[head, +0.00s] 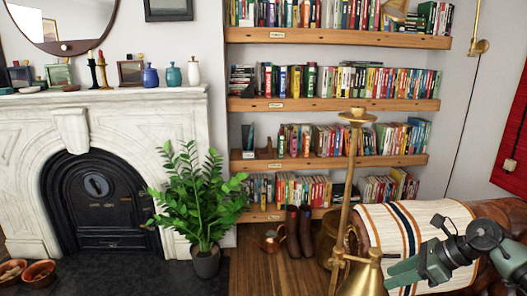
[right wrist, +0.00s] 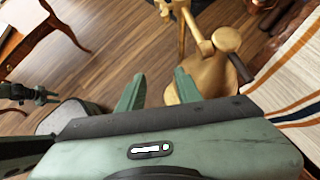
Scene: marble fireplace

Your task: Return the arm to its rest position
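My right gripper (head: 405,272) is at the lower right of the head view, in front of a striped throw (head: 405,240) on a brown leather seat. Its two green fingers also show in the right wrist view (right wrist: 158,92). No left arm shows in the head view. A small dark and green part at the left edge of the right wrist view may be my left gripper, but its fingers are not clear.
A brass lamp (head: 345,180) stands close to the left of my right gripper. Its brass parts (right wrist: 208,75) lie just beyond the fingers in the wrist view. A potted plant (head: 205,262), a marble fireplace (head: 185,130) and bookshelves (head: 330,161) stand farther back. Some wooden floor is bare.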

